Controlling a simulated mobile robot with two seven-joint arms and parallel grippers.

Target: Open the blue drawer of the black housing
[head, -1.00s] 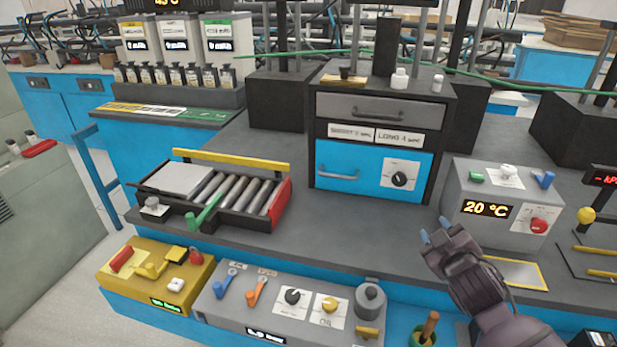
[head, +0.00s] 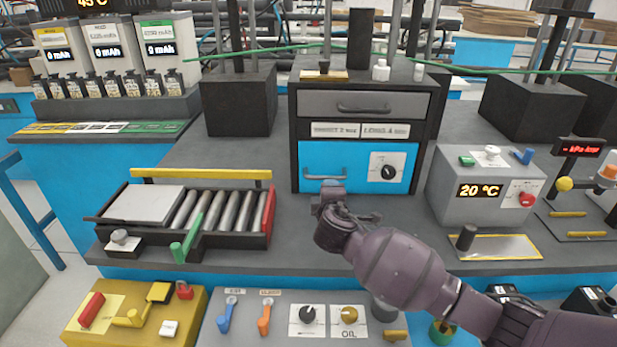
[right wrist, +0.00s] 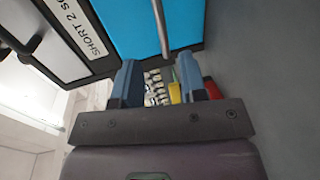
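The black housing (head: 293,130) stands at the back middle of the bench. Its blue drawer (head: 347,158) is shut, below a grey drawer (head: 362,103). The blue drawer has a silver bar handle (head: 323,177) on its left and a black knob on a white plate at its right. My right gripper (head: 328,188) is just in front of and below that handle. In the right wrist view my right gripper (right wrist: 160,80) is open, and the handle bar (right wrist: 160,25) runs down to the gap between its fingers. I see no contact. My left gripper is not in view.
A roller tray (head: 107,200) with a green lever stands left of the housing. A grey 20 °C box (head: 445,185) stands to the right. Control panels line the front edge. The bench directly before the housing is clear apart from my arm.

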